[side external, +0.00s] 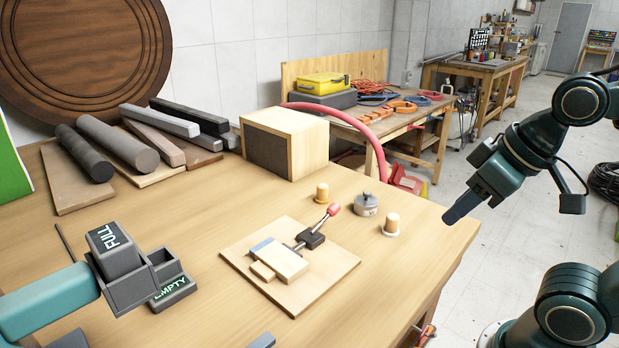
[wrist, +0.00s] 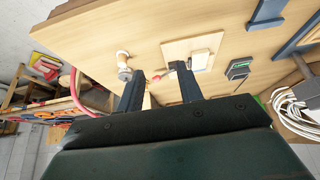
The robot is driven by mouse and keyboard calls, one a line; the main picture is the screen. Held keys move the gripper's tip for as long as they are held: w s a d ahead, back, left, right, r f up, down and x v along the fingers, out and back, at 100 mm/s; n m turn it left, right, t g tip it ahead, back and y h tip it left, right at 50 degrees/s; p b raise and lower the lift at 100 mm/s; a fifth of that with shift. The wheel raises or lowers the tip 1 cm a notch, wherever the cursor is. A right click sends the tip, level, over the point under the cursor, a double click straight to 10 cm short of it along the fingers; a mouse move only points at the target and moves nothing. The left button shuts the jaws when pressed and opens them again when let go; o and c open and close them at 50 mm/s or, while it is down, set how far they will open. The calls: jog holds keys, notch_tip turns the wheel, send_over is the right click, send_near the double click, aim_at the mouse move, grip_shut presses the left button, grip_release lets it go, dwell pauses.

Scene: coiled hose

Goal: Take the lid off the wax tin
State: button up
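The wax tin (side external: 366,208) is a small round grey metal tin near the right edge of the wooden bench. Its lid (side external: 366,198), with a small knob on top, sits on it. In the wrist view a small grey shape beside the left finger may be the tin, but it is too small and partly covered to be sure.
A wooden box (side external: 284,142) stands behind. FULL and EMPTY holders (side external: 172,292) are at the front left.

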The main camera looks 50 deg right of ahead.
jog(key=o, duration=1)
jog(key=shift+o, duration=0.2)
jog(key=w+d+r+m+g, duration=0.1)
jog(key=w+d+r+m, duration=0.15)
jog(key=w+m, duration=0.4)
jog(key=w+d+r+m+g, duration=0.1)
jog(key=w+d+m+g, duration=0.1)
jog(key=w+d+m, duration=0.45)
jog(key=w+d+f+m+g, duration=0.1)
jog(key=w+d+f+m, duration=0.2)
jog(key=w, duration=0.4)
jog(key=w+d+f+m+g, duration=0.1)
jog(key=w+d+f+m, duration=0.3)
jog(key=w+d+m, duration=0.2)
jog(key=shift+w+m+g, duration=0.3)
jog(key=shift+w, duration=0.6)
jog(key=shift+f, duration=0.2)
